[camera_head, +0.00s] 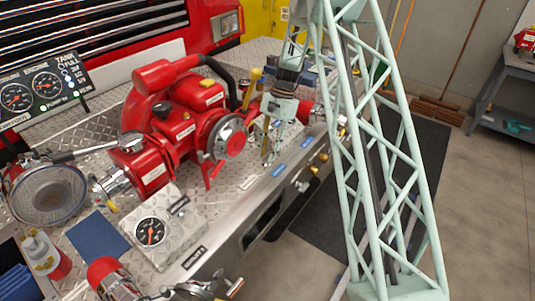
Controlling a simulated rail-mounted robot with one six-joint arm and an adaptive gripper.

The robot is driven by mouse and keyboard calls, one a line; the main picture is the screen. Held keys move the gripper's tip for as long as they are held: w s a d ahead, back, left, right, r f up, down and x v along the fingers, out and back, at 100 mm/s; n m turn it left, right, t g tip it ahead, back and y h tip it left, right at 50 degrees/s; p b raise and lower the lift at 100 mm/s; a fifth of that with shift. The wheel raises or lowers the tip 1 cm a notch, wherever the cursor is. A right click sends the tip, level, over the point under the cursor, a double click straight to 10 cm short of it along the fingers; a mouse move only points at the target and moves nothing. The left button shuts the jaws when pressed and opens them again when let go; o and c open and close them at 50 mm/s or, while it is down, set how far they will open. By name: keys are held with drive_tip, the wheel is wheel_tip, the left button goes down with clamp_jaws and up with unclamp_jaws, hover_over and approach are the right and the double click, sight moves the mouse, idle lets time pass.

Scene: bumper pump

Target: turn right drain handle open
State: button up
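My gripper (268,158) hangs pointing down over the diamond-plate bumper deck, to the right of the red pump (182,128). Its fingertips are small here, and I cannot tell how far apart they are or whether they touch anything. Small brass-yellow fittings (315,169) stick out of the bumper's front face, right of and below my gripper, near two blue labels (278,170). I cannot tell which of these is the right drain handle, or its position. A yellow-topped lever (255,75) stands behind my gripper.
My green lattice arm crosses the right of the view and hides part of the bumper's right end. A gauge box (151,232) and a blue pad (97,236) sit on the deck at front left. A dark mat (315,220) lies on the floor.

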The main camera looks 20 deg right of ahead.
idle(0.3)
clamp_jaws()
drive_tip(key=shift+n, duration=0.3)
drive_tip(key=shift+n+h+p, duration=0.3)
drive_tip(key=shift+n+p, duration=0.2)
unclamp_jaws()
